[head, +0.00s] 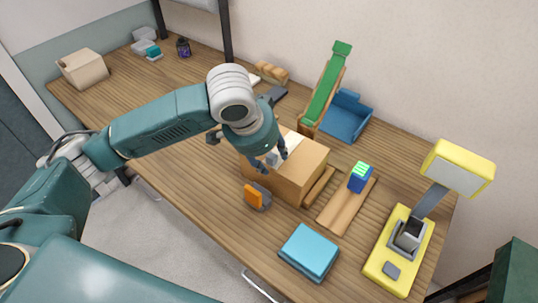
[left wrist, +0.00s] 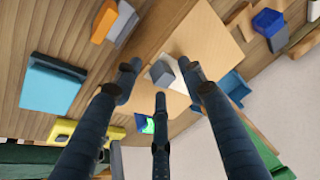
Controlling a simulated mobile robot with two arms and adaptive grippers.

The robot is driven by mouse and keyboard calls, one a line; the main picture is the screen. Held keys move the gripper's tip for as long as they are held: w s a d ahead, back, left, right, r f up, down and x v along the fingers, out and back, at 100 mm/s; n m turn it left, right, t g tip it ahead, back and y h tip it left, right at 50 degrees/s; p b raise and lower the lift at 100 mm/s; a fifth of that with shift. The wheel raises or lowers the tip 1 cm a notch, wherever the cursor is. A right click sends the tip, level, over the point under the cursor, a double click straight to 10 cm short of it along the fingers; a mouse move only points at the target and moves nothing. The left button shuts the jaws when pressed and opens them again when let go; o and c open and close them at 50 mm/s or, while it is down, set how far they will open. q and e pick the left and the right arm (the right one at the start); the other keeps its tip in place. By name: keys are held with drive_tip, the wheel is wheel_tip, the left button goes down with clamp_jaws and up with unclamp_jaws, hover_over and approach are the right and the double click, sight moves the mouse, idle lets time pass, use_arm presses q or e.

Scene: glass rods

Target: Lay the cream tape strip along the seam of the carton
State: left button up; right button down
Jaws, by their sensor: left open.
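The carton (head: 300,178) is a tan box near the middle of the table; its top also shows in the left wrist view (left wrist: 208,38). My left gripper (head: 272,160) is over the carton top, fingers pointing down. In the left wrist view its three dark fingers (left wrist: 160,82) are spread open. A small pale piece with a grey side (left wrist: 162,72) shows between the fingertips, over the carton top. A whitish patch (head: 290,143) shows beside the gripper in the head view. I cannot tell whether either is the cream tape strip. The hand hides part of the carton top.
A grey and orange item (head: 257,196) stands in front of the carton. A blue block (head: 360,178) is on a wooden board (head: 340,212) to its right. A light blue box (head: 310,252), a yellow lamp-like device (head: 425,240), a green ramp (head: 325,90) and a blue tray (head: 346,118) stand around.

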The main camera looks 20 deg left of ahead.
use_arm(q)
drive_tip(key=v, duration=1.2)
use_arm(e)
drive_tip(key=shift+d+f, duration=0.15)
drive_tip(key=shift+d, duration=0.15)
